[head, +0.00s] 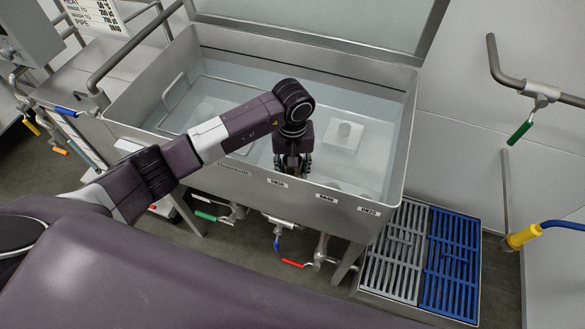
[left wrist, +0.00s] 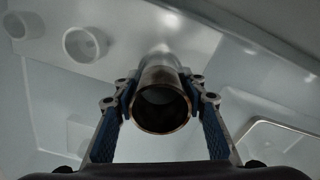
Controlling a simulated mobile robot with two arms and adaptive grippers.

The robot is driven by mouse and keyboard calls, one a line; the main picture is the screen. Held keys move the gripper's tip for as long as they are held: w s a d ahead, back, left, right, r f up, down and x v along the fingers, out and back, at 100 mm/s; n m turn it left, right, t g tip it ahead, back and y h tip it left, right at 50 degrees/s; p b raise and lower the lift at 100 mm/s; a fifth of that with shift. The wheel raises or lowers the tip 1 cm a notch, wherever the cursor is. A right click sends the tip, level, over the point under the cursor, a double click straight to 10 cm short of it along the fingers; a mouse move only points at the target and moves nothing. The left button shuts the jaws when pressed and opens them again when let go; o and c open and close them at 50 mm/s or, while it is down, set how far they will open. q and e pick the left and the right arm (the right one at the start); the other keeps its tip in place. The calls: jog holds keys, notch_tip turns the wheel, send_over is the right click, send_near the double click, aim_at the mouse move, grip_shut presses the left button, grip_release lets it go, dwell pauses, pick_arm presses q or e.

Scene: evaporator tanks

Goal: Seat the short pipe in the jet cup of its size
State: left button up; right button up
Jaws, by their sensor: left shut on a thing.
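My left gripper (head: 292,168) reaches down inside the steel tank, near its front wall. In the left wrist view its blue-padded fingers (left wrist: 162,108) are shut on the short pipe (left wrist: 163,112), a dark metal tube with its open near end facing the camera. The pipe's far end is hard to make out; I cannot tell whether it touches anything. Two round cups show at upper left in the left wrist view, a larger one (left wrist: 86,44) and another (left wrist: 15,25). My right gripper is not in view.
The tank (head: 205,150) has high walls, a front rim with small labels (head: 326,198) and a raised lid (head: 320,20). A wire frame (head: 173,98) stands inside at left. Valves with coloured handles (head: 292,263) hang below. Grey and blue floor grates (head: 448,265) lie at right.

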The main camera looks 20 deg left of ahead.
pick_arm(q)
jog(key=shift+f+b, duration=0.15)
jog(key=shift+b, duration=0.15)
jog(key=o, duration=1.3)
jog(key=shift+o, duration=0.2)
jog(key=shift+r, duration=0.2)
jog(key=shift+r+p, duration=0.2)
jog(key=shift+p, duration=0.15)
notch_tip(320, 180, up, 12)
jog(key=b, duration=0.2)
jog(key=shift+f+b, duration=0.15)
jog(key=shift+b, duration=0.15)
